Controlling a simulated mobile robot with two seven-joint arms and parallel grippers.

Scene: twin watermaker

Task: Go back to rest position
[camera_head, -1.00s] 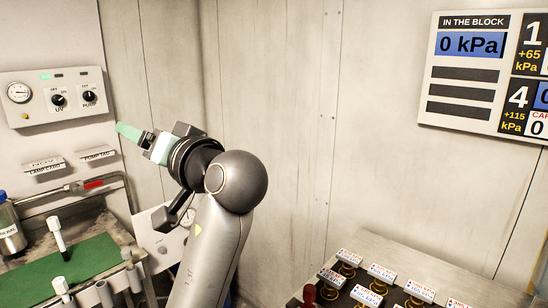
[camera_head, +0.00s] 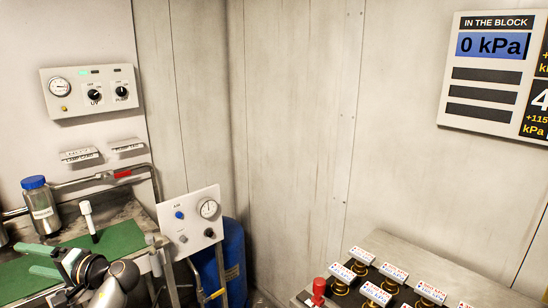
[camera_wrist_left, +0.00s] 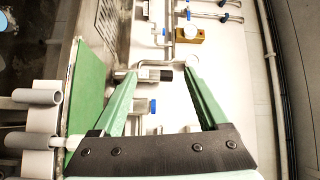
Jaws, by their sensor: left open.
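My left gripper (camera_head: 32,260) is low at the left of the head view, over the green mat (camera_head: 115,240) on the bench. Its two green fingers are apart and point left, with nothing seen between them. In the left wrist view the open fingers (camera_wrist_left: 160,75) reach up the picture, with a small dark and metal fitting (camera_wrist_left: 150,74) behind the gap. I cannot tell how far the fitting is from the fingertips. My right gripper is not in view.
A blue-capped bottle (camera_head: 40,205) and a white-topped upright tool (camera_head: 89,222) stand on the bench. A gauge panel (camera_head: 195,220) and blue tank (camera_head: 228,262) are right of it. The middle wall area is clear.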

